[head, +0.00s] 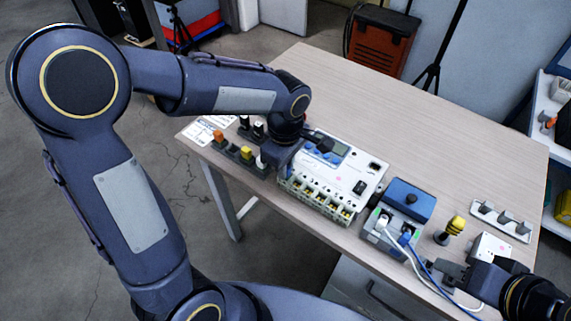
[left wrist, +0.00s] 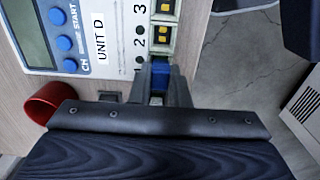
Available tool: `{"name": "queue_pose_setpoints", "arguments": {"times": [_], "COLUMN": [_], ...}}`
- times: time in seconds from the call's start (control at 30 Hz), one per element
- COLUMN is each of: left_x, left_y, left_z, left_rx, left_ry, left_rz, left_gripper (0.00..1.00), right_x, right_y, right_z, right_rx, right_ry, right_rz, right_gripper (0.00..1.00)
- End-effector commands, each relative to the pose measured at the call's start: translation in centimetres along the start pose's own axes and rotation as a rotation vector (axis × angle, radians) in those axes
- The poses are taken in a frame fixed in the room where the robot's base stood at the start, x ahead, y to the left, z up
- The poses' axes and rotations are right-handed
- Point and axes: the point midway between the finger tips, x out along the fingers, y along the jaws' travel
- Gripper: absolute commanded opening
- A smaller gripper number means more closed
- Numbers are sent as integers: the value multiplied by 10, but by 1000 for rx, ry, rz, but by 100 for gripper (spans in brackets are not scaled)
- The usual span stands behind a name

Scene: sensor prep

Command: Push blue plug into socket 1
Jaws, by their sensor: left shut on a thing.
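The white test unit (head: 352,180) stands on the table with its socket row along the near edge. In the left wrist view its face (left wrist: 105,35) carries "UNIT D" and the numbers 3, 2, 1. Sockets 3 and 2 show yellow contacts; socket 2 (left wrist: 161,36) is clear. My left gripper (left wrist: 158,78) is shut on the blue plug (left wrist: 160,70), beside the number 1. The fingers and plug hide socket 1, so I cannot tell how deep the plug sits. In the head view my left gripper (head: 281,163) is at the unit's left end. My right gripper (head: 450,273) is at the table's right; its jaw opening is unclear.
A rack (head: 236,153) with orange, yellow and white-topped plugs stands left of the unit. A blue box (head: 408,199) with white and blue cables is to its right, then a yellow-topped item (head: 455,226) and a white strip (head: 501,220). The table's back is clear.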

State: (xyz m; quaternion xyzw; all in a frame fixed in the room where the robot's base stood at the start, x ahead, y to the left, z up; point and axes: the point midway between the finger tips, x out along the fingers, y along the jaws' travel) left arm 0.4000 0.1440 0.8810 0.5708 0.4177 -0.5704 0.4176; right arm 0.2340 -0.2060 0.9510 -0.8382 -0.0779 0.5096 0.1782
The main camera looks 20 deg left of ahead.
Motion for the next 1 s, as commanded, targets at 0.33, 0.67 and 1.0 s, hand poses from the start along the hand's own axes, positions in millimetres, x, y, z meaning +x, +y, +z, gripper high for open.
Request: {"name": "queue_pose_setpoints", "arguments": {"times": [0.33, 0.67, 1.0], "left_x": [0, 0, -5], "left_y": [0, 0, 0], "left_z": [0, 0, 0], "left_rx": [0, 0, 0], "left_ry": [0, 0, 0], "left_rz": [0, 0, 0], "left_gripper": [39, 48, 48], "right_x": [0, 0, -3], "right_y": [0, 0, -2], "right_z": [0, 0, -2], "right_rx": [0, 0, 0], "right_ry": [0, 0, 0], "right_rz": [0, 0, 0], "right_gripper": [37, 37, 37]}}
